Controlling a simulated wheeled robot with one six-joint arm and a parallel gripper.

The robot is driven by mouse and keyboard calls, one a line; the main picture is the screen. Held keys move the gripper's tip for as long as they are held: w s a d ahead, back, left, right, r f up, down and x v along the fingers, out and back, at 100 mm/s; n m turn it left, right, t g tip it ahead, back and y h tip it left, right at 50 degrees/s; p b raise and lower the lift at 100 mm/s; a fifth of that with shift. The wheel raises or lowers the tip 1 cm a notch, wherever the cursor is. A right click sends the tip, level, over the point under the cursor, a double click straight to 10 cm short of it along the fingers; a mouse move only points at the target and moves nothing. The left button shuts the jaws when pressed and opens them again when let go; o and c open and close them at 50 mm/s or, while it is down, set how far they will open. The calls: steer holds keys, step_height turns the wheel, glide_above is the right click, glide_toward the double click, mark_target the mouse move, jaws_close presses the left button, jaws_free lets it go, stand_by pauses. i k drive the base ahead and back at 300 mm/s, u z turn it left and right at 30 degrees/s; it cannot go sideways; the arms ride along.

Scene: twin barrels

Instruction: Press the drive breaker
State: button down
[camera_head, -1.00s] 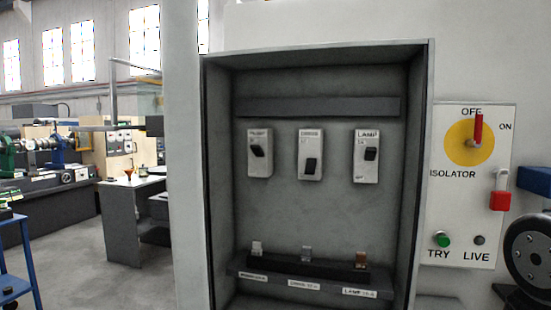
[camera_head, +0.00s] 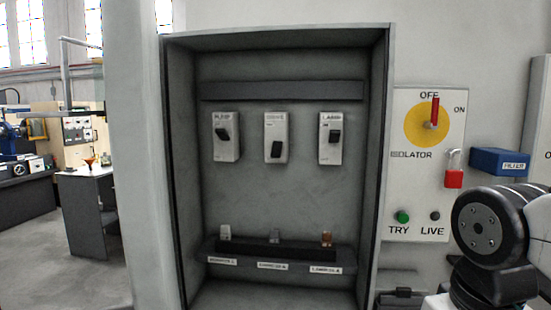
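The drive breaker (camera_head: 276,138) is the middle of three white breakers on the back wall of an open grey cabinet (camera_head: 181,180). Its label is blurred now. Its black toggle sits low, while the toggles of the left breaker (camera_head: 225,137) and the lamp breaker (camera_head: 330,139) sit higher. Part of my arm shows at the right edge, in front of the wall. My gripper is out of view, and nothing of mine touches the breakers.
Right of the cabinet is an isolator panel (camera_head: 401,165) with a red handle (camera_head: 434,110) at OFF, a red padlock (camera_head: 453,178) and a green TRY button (camera_head: 402,217). A blue box (camera_head: 499,161) is farther right.

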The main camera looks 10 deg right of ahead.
mark_target(277, 148)
steer(key=z, duration=0.05)
steer(key=k, duration=0.6)
steer(key=z, duration=0.45)
steer(key=i, duration=1.55)
steer(key=u, duration=0.65)
